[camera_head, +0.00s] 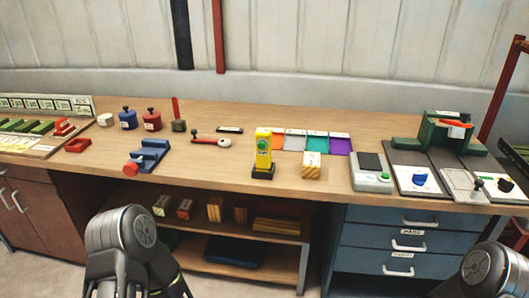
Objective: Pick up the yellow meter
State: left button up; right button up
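The yellow meter (264,150) stands upright on a small black base (262,173) near the front edge of the wooden bench (330,185), around the middle of the view. It has a green round spot on its front. My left gripper (130,285) is low at the bottom left, in front of the bench and well apart from the meter; its fingertips are not clearly shown. My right arm (485,270) shows at the bottom right corner; its gripper fingers are out of the frame.
Right of the meter stands a wooden block (312,166), with coloured cards (340,144) behind. A red-handled gauge (212,140) and a blue vise (148,156) are to the left. A grey scale (371,172) and green device (440,135) stand right. Bare bench lies left of the meter.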

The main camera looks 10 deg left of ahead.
aim_at(263, 156)
jog(key=i+l, duration=0.85)
jog(key=l, duration=0.15)
